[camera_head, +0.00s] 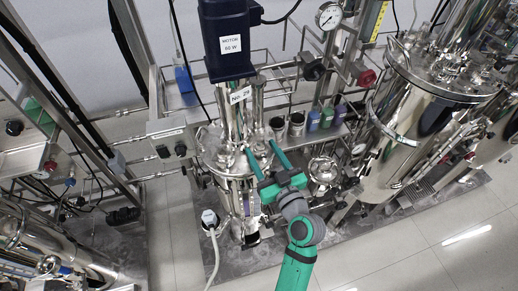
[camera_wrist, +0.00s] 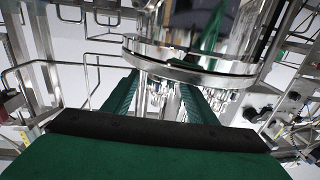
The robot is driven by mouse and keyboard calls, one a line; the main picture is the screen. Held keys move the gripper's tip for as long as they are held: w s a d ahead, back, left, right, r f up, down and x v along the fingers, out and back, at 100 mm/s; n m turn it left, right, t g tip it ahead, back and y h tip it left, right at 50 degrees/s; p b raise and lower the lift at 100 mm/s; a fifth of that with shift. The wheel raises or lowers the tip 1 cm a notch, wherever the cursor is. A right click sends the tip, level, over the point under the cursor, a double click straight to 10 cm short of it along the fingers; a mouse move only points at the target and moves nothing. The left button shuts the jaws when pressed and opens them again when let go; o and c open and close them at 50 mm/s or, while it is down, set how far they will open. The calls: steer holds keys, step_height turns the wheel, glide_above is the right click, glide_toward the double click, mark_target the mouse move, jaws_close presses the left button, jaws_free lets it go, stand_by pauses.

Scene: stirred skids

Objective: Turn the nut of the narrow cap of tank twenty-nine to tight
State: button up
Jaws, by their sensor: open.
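Tank twenty-nine (camera_head: 230,165) is a shiny steel vessel with a No. 29 label (camera_head: 241,94) on the upright steel column above its lid. My gripper (camera_head: 263,149) reaches over the tank's lid from the front right. Its two long green fingers are spread apart, and nothing is seen held between them. In the wrist view the gripper (camera_wrist: 161,88) points toward shiny steel parts, with a round steel flange (camera_wrist: 190,66) crossing above the fingers. I cannot clearly make out the narrow cap or its nut; the fingers and reflections obscure that part of the lid.
A dark blue motor (camera_head: 224,35) stands above the tank. A rail with several bottles and a gauge (camera_head: 329,16) lies behind. A larger steel tank (camera_head: 425,110) stands at right. A white hose (camera_head: 212,250) hangs at front left. Floor is clear at front right.

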steer(key=shift+w+a, duration=0.4)
steer(key=shift+w, duration=0.15)
steer(key=c, duration=1.1)
steer(key=shift+o, duration=0.2)
steer(key=shift+w+a, duration=0.15)
